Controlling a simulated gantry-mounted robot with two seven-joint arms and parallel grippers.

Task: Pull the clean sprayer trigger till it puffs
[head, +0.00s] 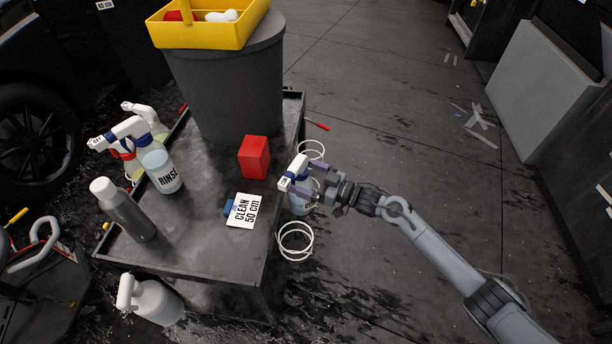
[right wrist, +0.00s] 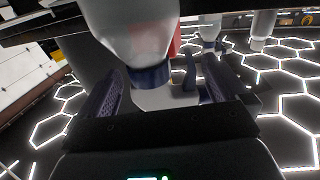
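The clean sprayer (head: 297,176), with a white head and dark blue collar, is upright at the right edge of the cart, beside white ring holders. The small label on its head is too small to read. My right gripper (head: 311,184) is at its head, with one finger on either side. In the right wrist view the picture is turned over: the sprayer's bottle (right wrist: 133,30) is at the top, and the white head and dark trigger (right wrist: 190,74) lie between the spread fingers. A gap shows beside the collar. My left gripper is out of view.
The dark cart (head: 215,255) carries a CLEAN 50 cm card (head: 242,211), a red block (head: 254,157), a RINSE sprayer (head: 160,170), a grey bottle (head: 124,212) and a grey bin (head: 230,95) with a yellow tray. An empty ring holder (head: 295,241) is nearby.

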